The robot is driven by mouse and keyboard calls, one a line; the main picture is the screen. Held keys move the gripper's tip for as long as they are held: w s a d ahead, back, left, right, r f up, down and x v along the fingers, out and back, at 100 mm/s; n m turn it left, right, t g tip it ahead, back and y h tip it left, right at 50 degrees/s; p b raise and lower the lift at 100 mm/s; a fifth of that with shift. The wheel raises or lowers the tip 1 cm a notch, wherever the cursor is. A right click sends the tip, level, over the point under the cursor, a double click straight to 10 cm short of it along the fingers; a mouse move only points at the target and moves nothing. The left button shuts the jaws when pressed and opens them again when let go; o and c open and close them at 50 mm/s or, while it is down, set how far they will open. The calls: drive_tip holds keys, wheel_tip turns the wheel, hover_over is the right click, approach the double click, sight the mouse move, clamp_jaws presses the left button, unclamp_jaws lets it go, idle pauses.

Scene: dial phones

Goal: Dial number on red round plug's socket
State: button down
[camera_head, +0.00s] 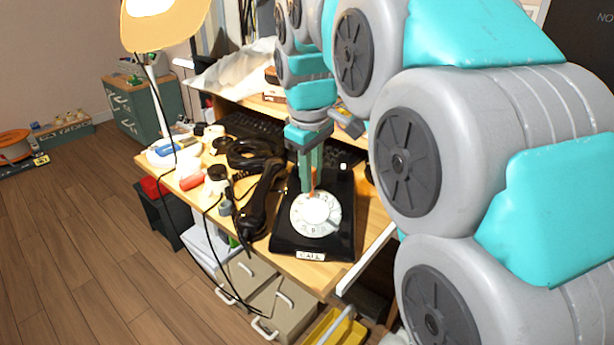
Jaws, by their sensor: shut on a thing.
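A black rotary phone (287,240) with a white dial (316,214) sits near the front of the wooden desk. A white name label (310,255) is on its front edge; its small letters are hard to read. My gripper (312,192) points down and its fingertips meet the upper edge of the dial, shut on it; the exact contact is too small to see. A black handset (262,200) lies off the phone, to its left. A small red thing (192,181) lies farther left on the desk. I cannot tell whether it is the red round plug, nor which socket it belongs to.
More black phone parts (252,153) and several small items crowd the desk's left and back. A lamp (165,22) with a hanging cable is at upper left. Grey drawers (285,305) stand below the front edge. The wooden floor (90,240) at left is clear.

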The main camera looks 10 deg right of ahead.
drive_tip(key=shift+d, duration=0.1)
drive_tip(key=shift+s+d, duration=0.15)
drive_tip(key=shift+d, duration=0.4)
idle(0.3)
drive_tip(key=shift+s+d, duration=0.35)
drive_tip(key=shift+d, duration=0.15)
drive_tip(key=shift+s, duration=0.1)
drive_tip(key=shift+s+d+f, duration=0.15)
drive_tip(key=shift+s+d, duration=0.2)
drive_tip(key=shift+s, duration=0.05)
